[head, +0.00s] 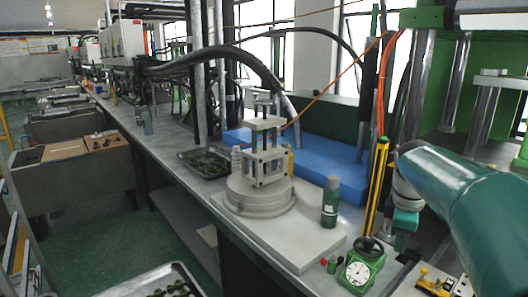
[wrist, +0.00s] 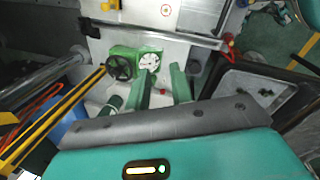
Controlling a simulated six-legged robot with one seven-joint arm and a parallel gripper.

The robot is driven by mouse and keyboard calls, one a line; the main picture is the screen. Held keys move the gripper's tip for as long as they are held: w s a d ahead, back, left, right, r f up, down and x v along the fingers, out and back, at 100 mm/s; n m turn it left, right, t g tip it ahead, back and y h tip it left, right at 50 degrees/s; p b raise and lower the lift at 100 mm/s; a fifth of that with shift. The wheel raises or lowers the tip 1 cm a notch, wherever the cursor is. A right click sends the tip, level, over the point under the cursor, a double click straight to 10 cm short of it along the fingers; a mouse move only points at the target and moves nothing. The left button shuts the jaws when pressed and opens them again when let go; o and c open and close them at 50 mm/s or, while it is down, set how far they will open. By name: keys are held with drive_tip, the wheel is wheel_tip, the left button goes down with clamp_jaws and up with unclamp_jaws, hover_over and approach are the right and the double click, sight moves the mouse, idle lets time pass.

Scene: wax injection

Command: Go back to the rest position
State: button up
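My gripper (wrist: 164,86) shows in the wrist view as two green fingers with a clear gap between them. It is open, and nothing is held in the gap. In the head view my teal arm comes in from the right over the bench, and the fingertips cannot be made out there. A green gauge unit with a white dial and a dark handwheel (head: 361,266) stands at the bench's front edge. In the wrist view this gauge unit (wrist: 125,62) lies just beyond the fingers, to their left.
A grey clamp fixture (head: 262,180) stands on a pale plate beside a green bottle (head: 331,203). A dark tray (head: 184,160) lies farther back. A yellow upright bar (head: 376,190) and green machine frame (head: 440,80) stand close to my arm.

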drive_tip(key=s+a+f+m+t, duration=0.2)
drive_tip(key=s+a+m, duration=0.3)
drive_tip(key=s+a, duration=0.3)
drive_tip(key=s+a+f+m+t+y, duration=0.1)
drive_tip(key=s+a+f+m+t, duration=0.1)
drive_tip(key=s+a+m, duration=0.4)
drive_tip(key=s+a, duration=0.3)
drive_tip(key=s, duration=0.3)
drive_tip(key=shift+a+f+m+y, duration=0.15)
drive_tip(key=shift+f+m+y, duration=0.15)
drive_tip(key=shift+f, duration=0.1)
